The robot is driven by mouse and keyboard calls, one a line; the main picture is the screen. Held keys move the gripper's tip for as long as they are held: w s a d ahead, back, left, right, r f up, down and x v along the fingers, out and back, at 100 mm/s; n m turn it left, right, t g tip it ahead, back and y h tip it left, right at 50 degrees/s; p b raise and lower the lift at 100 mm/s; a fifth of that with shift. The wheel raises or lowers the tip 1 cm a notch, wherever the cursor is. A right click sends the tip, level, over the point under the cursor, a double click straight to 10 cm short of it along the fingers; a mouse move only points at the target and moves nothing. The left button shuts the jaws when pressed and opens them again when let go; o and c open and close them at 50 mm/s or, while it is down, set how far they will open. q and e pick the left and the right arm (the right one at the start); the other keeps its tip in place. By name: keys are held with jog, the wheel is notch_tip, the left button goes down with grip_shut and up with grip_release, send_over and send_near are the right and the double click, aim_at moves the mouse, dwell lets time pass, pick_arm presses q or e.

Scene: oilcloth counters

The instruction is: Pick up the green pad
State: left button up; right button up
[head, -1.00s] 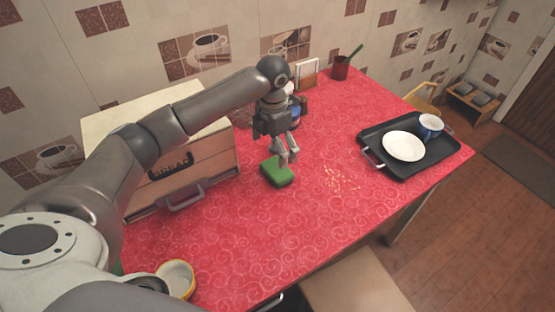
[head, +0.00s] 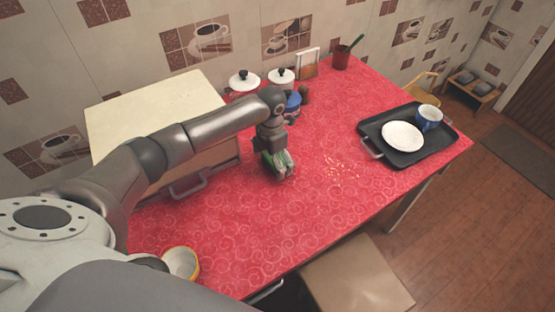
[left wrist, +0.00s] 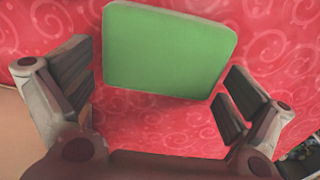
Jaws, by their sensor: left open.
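The green pad (left wrist: 168,50) lies on the red patterned cloth and shows large in the left wrist view. In the head view the pad (head: 284,158) is mostly hidden behind my left gripper (head: 279,168). In the left wrist view my left gripper (left wrist: 158,97) is open, with one finger on each side of the pad's near part. The fingers look apart from the pad's edges; whether either one touches it I cannot tell. My right gripper is not in view.
A bread box (head: 137,102) stands left of my left gripper. White lidded pots (head: 244,82) and a blue jar (head: 293,104) stand behind. Crumbs (head: 341,170) lie to the right, then a black tray (head: 430,151) with a white plate (head: 402,135) and a mug (head: 428,117). A yellow-rimmed bowl (head: 182,262) is near the front edge.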

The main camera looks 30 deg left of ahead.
pick_arm(q)
jog(key=c, duration=0.6)
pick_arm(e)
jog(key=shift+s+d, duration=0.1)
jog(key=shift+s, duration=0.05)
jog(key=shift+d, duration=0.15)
pick_arm(q)
jog(key=shift+r, duration=0.5)
notch_tip(320, 180, up, 2)
jog(key=shift+w+r+b, duration=0.1)
jog(key=shift+b, duration=0.55)
jog(key=d+r, duration=0.2)
jog(key=d+r+b, duration=0.1)
jog(key=r, duration=0.1)
jog(key=w+d+r, duration=0.1)
jog(key=d+r, duration=0.1)
jog(key=shift+d, duration=0.35)
jog(key=shift+w+d+r+b, duration=0.3)
jog(key=shift+d+r, duration=0.35)
jog(key=shift+d, duration=0.7)
jog(key=shift+w+d+r+b, duration=0.15)
jog(key=shift+d+r+b, duration=0.35)
jog(key=shift+d, duration=0.85)
jog(key=shift+w+d+r+b, duration=0.2)
jog(key=shift+d+r, duration=0.55)
jog(key=shift+d, duration=0.6)
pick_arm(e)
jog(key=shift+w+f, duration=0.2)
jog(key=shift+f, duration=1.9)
